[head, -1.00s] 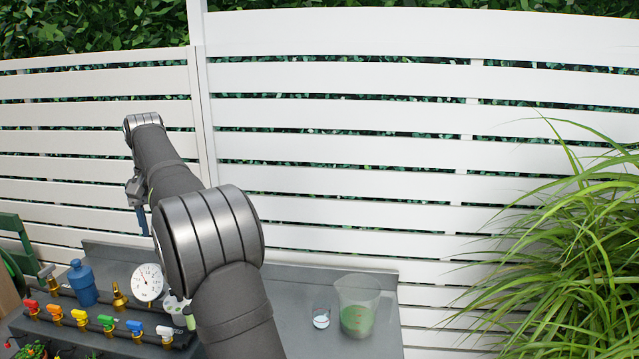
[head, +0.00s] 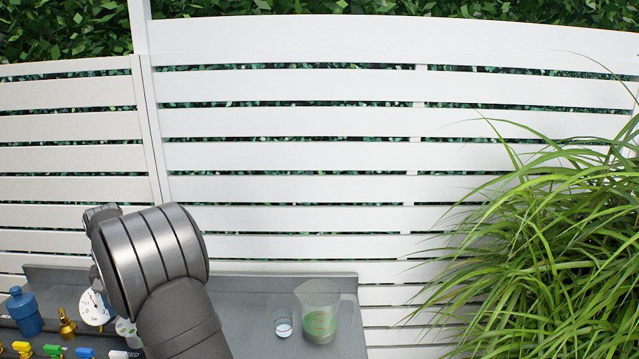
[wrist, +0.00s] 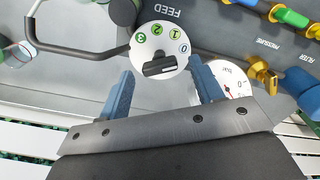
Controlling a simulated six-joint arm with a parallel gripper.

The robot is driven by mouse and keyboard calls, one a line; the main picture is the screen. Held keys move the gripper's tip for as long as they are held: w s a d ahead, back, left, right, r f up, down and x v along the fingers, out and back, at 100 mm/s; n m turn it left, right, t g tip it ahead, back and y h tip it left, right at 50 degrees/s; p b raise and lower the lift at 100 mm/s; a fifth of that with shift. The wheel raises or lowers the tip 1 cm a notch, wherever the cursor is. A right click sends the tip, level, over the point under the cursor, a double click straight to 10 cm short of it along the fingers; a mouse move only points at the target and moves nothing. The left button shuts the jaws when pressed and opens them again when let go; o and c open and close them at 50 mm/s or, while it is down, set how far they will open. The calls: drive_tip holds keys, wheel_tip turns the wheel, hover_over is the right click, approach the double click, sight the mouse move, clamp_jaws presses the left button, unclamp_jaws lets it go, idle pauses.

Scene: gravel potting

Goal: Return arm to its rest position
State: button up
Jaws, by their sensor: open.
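In the wrist view my gripper (wrist: 160,90) is open, with its two blue fingers apart and nothing between them that it holds. Beyond the fingers is a round white FEED dial (wrist: 160,50) with green numbers and a black pointer knob. I cannot tell the exact gap between fingertips and dial. In the head view my arm (head: 150,260) is folded at the lower left over the bench, and it hides the gripper.
The grey bench (head: 250,310) carries a small glass (head: 283,325) and a measuring jug (head: 320,312) with green contents. A blue bottle (head: 24,312), a gauge (head: 95,308), a brass fitting (head: 66,322) and coloured valves stand at left. A white fence (head: 300,120) and grass (head: 550,240) border the bench.

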drive_tip(key=shift+f, duration=0.5)
wheel_tip(320, 180, up, 18)
wheel_tip(320, 180, down, 18)
drive_tip(key=shift+f, duration=0.1)
drive_tip(key=n, duration=0.3)
drive_tip(key=shift+n, duration=0.4)
drive_tip(key=n, duration=0.4)
wheel_tip(320, 180, up, 11)
idle(0.6)
